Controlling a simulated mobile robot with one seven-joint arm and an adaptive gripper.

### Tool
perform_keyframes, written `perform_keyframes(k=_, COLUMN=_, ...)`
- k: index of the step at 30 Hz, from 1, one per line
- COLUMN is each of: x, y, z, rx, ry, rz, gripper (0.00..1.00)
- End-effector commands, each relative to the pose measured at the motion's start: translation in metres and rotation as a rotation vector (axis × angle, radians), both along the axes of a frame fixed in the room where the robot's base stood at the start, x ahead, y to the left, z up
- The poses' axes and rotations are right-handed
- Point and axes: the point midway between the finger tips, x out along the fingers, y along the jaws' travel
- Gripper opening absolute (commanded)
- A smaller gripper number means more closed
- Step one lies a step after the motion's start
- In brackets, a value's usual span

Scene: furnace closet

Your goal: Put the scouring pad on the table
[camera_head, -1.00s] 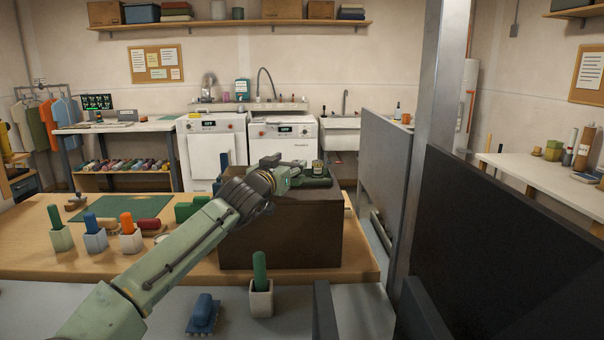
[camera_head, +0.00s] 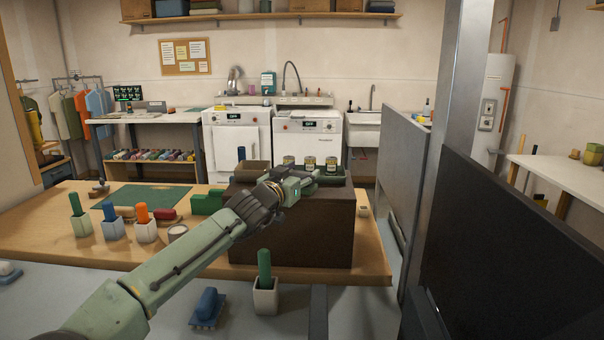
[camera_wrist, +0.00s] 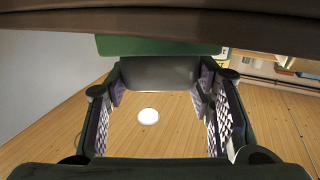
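I cannot pick out the scouring pad with certainty. My gripper (camera_head: 308,186) is at the near side of the top of a dark brown box (camera_head: 300,235) on the wooden table (camera_head: 80,248). In the wrist view my gripper (camera_wrist: 162,85) has its two fingers wide apart. A grey flat surface (camera_wrist: 160,73) spans the gap at their tips, with a green strip (camera_wrist: 155,46) above it. I cannot tell whether the grey surface is held or lies beyond the fingers. Bare wood and a white disc (camera_wrist: 148,116) show below.
Several jars (camera_head: 309,164) stand on the box behind my gripper. Brushes in holders (camera_head: 112,228), green blocks (camera_head: 208,202) and a green mat (camera_head: 140,197) are on the table's left. A green-handled brush (camera_head: 265,280) and blue brush (camera_head: 208,307) are in front. Dark panels (camera_head: 500,240) border the right.

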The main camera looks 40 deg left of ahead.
Motion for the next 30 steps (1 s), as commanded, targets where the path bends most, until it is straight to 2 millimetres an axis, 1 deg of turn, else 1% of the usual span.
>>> perform_keyframes(k=1, x=0.000, y=0.000, z=0.000, rx=-0.001, ry=0.000, rz=-0.001, gripper=0.51)
perform_keyframes(k=9, x=0.000, y=0.000, z=0.000, rx=0.000, ry=0.000, rz=0.000, gripper=0.69)
perform_keyframes(k=17, x=0.000, y=0.000, z=0.000, rx=0.000, ry=0.000, rz=0.000, gripper=0.69)
perform_keyframes(k=20, x=0.000, y=0.000, z=0.004, rx=0.003, ry=0.000, rz=0.000, gripper=0.69)
perform_keyframes(k=23, x=-0.013, y=-0.001, z=0.001, rx=0.001, ry=0.000, rz=0.001, gripper=0.69)
perform_keyframes(k=26, x=-0.033, y=-0.004, z=0.000, rx=0.001, ry=-0.001, rz=0.002, gripper=0.69)
perform_keyframes(k=30, x=-0.064, y=-0.009, z=0.000, rx=0.002, ry=0.000, rz=0.003, gripper=0.69)
